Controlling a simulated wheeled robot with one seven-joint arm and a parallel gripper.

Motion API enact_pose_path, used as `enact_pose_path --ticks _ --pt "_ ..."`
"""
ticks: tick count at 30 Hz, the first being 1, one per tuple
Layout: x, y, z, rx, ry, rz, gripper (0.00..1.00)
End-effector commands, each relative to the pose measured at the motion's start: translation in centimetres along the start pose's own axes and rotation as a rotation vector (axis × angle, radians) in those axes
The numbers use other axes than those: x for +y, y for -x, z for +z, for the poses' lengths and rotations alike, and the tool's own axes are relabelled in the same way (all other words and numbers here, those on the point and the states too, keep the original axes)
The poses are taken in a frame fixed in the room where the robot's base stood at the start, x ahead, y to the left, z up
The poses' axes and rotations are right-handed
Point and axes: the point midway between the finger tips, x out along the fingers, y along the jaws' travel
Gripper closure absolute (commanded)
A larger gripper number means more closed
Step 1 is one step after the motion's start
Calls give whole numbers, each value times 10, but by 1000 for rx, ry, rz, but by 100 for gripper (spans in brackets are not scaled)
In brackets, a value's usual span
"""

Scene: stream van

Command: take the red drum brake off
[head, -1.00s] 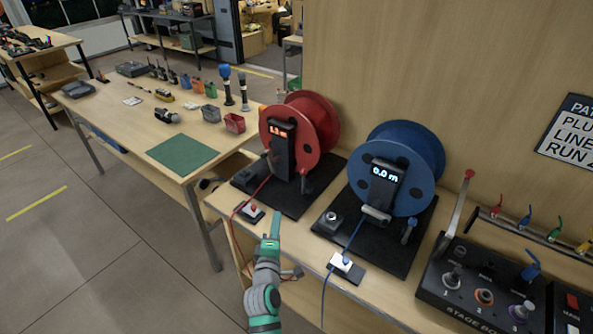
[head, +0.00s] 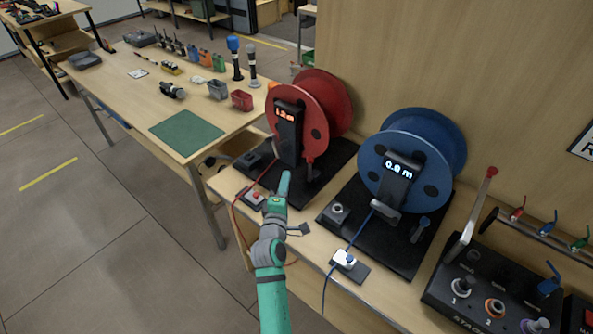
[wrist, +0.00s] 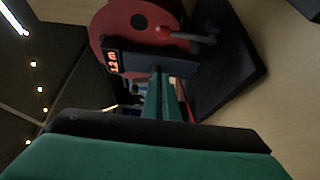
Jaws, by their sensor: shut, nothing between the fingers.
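The red drum (head: 338,98) stands on a black base plate (head: 325,182) on the bench, with a dark display post (head: 290,140) in front. My gripper (head: 285,178) is shut and empty, in front of the display post in the head view. In the wrist view its fingers (wrist: 158,80) point toward the post, apart from the lever.
A blue drum (head: 440,130) on its own black base stands to the right. A red cable (head: 235,215) runs from a small box (head: 254,197) over the bench edge. A control box with levers (head: 490,290) is at lower right. A table with tools is at left.

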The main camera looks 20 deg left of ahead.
Motion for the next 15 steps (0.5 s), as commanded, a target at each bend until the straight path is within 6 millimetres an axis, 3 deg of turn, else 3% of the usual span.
enact_pose_path --ticks 15 --pt "1 -81 5 -7 1 1 100"
